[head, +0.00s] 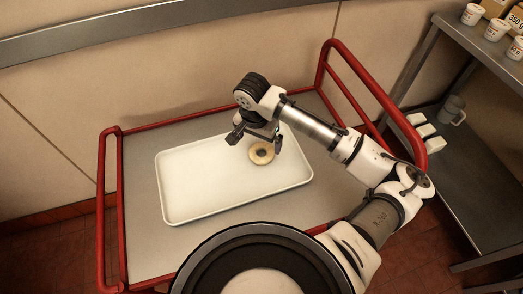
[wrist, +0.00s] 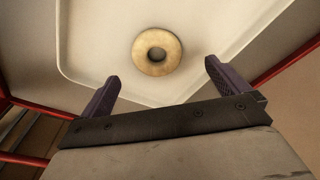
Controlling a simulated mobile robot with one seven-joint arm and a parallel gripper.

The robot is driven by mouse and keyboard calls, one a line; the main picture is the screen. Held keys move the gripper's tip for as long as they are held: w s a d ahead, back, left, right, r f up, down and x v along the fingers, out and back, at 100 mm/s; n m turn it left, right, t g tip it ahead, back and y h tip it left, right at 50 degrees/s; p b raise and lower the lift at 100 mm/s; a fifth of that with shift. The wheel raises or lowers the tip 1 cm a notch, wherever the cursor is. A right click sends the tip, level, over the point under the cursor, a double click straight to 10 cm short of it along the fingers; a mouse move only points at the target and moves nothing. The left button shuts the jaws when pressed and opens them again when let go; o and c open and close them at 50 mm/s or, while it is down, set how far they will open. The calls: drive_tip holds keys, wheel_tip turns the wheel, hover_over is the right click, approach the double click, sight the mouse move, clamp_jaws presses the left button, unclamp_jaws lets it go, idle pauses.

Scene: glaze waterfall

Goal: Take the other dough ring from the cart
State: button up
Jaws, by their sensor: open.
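One pale dough ring (head: 261,153) lies flat on a white tray (head: 190,190), in the tray's right part near its far edge. The tray rests on the grey top of a red-framed cart (head: 140,240). My gripper (head: 255,135) is above the tray, over the ring's far side, open and empty. In the wrist view the dough ring (wrist: 157,52) shows whole, beyond the two spread fingertips (wrist: 162,75) and roughly centred between them. The fingers do not touch it. The rest of the tray is bare.
Red rails (head: 345,75) rise at the cart's ends, the right one close to my arm. A metal shelf (head: 480,170) at the right holds white tubs (head: 497,28), boxes and a grey jug (head: 452,108). A wall with a metal rail (head: 130,25) stands behind the cart.

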sight(261, 149)
drive_tip(key=shift+w+d+f+p, duration=0.15)
drive_tip(key=shift+f+p, duration=0.25)
drive_tip(key=shift+f, duration=1.05)
drive_tip(key=shift+w+d+f+p, duration=0.15)
drive_tip(key=shift+f+p, duration=0.25)
drive_tip(key=shift+f, duration=1.05)
drive_tip(key=shift+s+d, duration=0.1)
drive_tip(key=c, duration=0.9)
